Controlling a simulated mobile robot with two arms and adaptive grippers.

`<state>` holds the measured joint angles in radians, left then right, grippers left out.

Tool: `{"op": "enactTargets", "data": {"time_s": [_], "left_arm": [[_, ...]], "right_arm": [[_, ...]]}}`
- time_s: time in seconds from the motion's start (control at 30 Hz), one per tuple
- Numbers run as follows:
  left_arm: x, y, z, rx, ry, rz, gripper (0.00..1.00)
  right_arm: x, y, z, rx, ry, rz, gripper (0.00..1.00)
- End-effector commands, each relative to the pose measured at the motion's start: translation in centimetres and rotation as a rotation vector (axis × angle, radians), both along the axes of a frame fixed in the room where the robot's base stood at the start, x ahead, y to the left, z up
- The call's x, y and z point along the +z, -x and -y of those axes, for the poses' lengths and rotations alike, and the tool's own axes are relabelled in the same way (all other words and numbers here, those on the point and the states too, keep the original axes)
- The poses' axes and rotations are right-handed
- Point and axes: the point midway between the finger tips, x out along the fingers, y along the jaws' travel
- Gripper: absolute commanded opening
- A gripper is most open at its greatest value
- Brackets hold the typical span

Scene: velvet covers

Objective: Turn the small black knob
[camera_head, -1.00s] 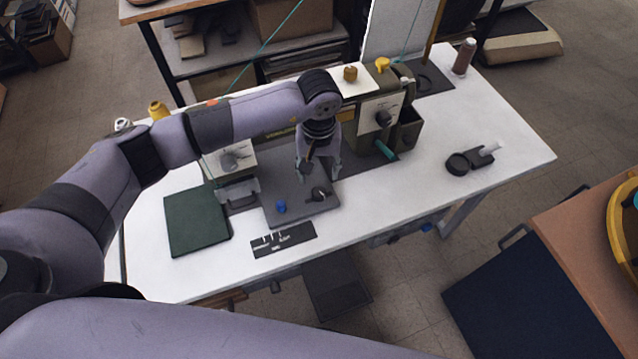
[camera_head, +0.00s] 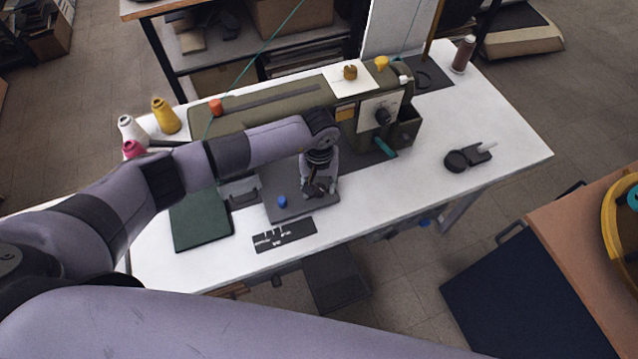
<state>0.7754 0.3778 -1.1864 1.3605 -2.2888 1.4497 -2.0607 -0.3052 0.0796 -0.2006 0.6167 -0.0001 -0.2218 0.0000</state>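My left gripper (camera_head: 318,191) reaches down over the grey plate (camera_head: 276,182) in front of the sewing machine (camera_head: 267,107). Its two fingers are apart. A small dark knob (camera_head: 320,187) shows between the fingertips, low at the plate, partly hidden by the gripper. I cannot tell whether the fingers touch it. Another black knob (camera_head: 382,116) is on the pale face plate at the machine's right end, apart from the gripper. A small blue knob (camera_head: 282,201) stands on the grey plate left of the gripper. My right gripper is not in view.
A dark green pad (camera_head: 199,219) lies left of the plate, a black strip (camera_head: 284,235) in front of it. Thread cones (camera_head: 166,116) stand at the back left. A black tool (camera_head: 467,158) lies at the right. The white tabletop (camera_head: 440,195) is clear around it.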

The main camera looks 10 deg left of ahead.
Motion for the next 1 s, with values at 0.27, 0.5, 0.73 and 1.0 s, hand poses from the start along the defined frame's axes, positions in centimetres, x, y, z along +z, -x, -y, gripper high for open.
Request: {"op": "enactTargets", "data": {"time_s": [0.27,0.5,0.73,1.0], "left_arm": [[0.0,0.0,0.0,0.0,0.0,0.0,0.22],[0.1,0.0,0.0,0.0,0.0,0.0,0.06],[0.0,0.0,0.0,0.008,0.0,0.0,0.02],[-0.3,0.0,0.0,0.105,0.0,0.001,0.02]], "right_arm": [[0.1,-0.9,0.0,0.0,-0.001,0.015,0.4],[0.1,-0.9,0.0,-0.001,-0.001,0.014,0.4],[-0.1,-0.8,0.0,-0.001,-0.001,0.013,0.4],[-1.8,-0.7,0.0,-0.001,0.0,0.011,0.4]]}}
